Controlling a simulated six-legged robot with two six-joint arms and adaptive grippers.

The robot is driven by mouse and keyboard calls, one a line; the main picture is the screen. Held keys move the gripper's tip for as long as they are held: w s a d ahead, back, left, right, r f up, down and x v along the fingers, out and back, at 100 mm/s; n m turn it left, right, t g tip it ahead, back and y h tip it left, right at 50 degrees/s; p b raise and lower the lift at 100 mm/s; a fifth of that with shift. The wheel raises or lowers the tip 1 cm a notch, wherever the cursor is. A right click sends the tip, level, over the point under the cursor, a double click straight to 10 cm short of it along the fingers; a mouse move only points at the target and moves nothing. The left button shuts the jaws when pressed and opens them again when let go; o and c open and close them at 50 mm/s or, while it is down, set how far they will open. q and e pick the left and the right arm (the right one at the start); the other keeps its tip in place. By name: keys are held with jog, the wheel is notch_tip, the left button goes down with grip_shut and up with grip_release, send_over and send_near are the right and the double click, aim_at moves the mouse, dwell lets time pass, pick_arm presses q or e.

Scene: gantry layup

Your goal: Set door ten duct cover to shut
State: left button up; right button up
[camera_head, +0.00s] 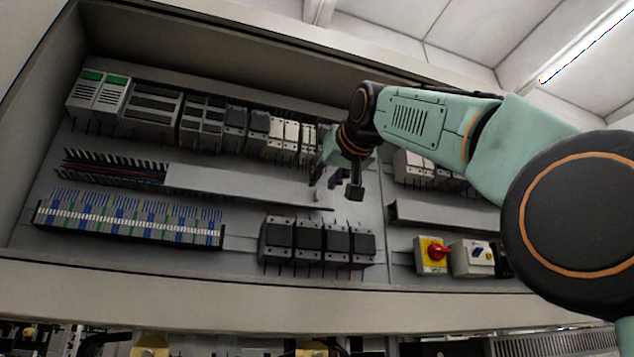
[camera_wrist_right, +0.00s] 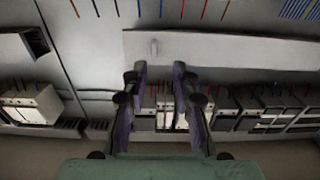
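The duct cover (camera_head: 245,186) is a long pale grey strip over the right part of a wire duct in the cabinet. The duct's left part (camera_head: 112,168) is uncovered, with black slots and coloured wires showing. In the right wrist view the cover (camera_wrist_right: 235,50) has a small pale knob (camera_wrist_right: 154,47) near its left end. My right gripper (camera_head: 322,186) is near the cover's right end in the head view. In the right wrist view my right gripper (camera_wrist_right: 158,78) has its fingers apart with nothing between them, and the knob shows beyond the fingertips. My left gripper is out of view.
Rows of modules (camera_head: 155,110) line the panel above the duct. Blue and grey terminals (camera_head: 130,220) and dark contactors (camera_head: 318,243) sit below it. A red rotary switch (camera_head: 438,252) is at right. Another grey duct (camera_head: 445,213) lies right of the gripper.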

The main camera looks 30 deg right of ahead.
aim_at(318, 194)
jog(key=w+d+p, duration=0.1)
jog(key=w+p, duration=0.1)
jog(key=w+d+p, duration=0.1)
jog(key=w, duration=0.1)
jog(key=shift+d+f, duration=0.15)
jog(key=shift+d, duration=0.2)
jog(key=shift+w+a+p, duration=0.1)
jog(key=shift+w+p, duration=0.1)
jog(key=shift+p, duration=0.1)
jog(key=shift+w+a+r+p, duration=0.1)
jog(key=shift+a+r+p, duration=0.1)
jog(key=shift+a+p, duration=0.3)
jog(key=shift+w+d+f, duration=0.4)
jog(key=shift+w+d, duration=0.1)
jog(key=shift+d, duration=0.15)
jog(key=shift+s+a+r, duration=0.2)
jog(key=shift+s+a, duration=0.1)
jog(key=shift+a, duration=0.25)
jog(key=c, duration=0.6)
jog(key=shift+d, duration=0.15)
jog(key=shift+d, duration=0.1)
